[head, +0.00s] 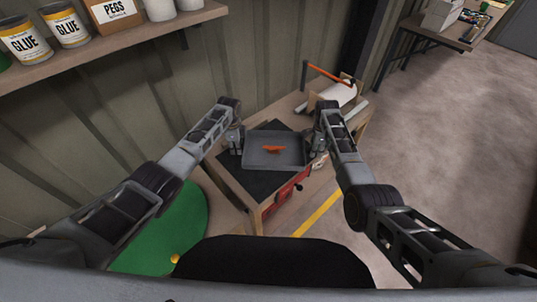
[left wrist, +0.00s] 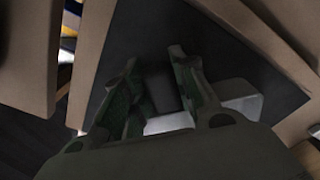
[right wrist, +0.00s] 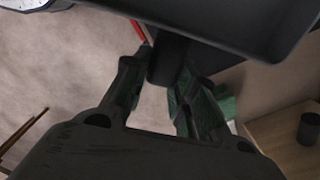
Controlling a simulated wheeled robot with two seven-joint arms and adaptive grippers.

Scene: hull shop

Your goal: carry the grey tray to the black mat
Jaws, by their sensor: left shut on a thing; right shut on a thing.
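The grey tray (head: 262,162) is held level between my two grippers in the head view, with an orange object (head: 273,149) lying in it. It overlaps the black mat (head: 241,181) on the wooden table; I cannot tell whether it touches the mat. My left gripper (head: 238,143) is shut on the tray's left side. In the left wrist view its fingers (left wrist: 163,82) stand over the dark mat (left wrist: 262,65). My right gripper (head: 317,146) is shut on the right side. The right wrist view shows its fingers around a dark handle (right wrist: 166,62) below the tray rim (right wrist: 235,38).
A white roll (head: 338,93) and an orange-handled tool (head: 328,74) are at the table's back right. A red object (head: 280,199) is at its front edge. A shelf (head: 130,47) with glue cans (head: 25,41) runs along the left wall.

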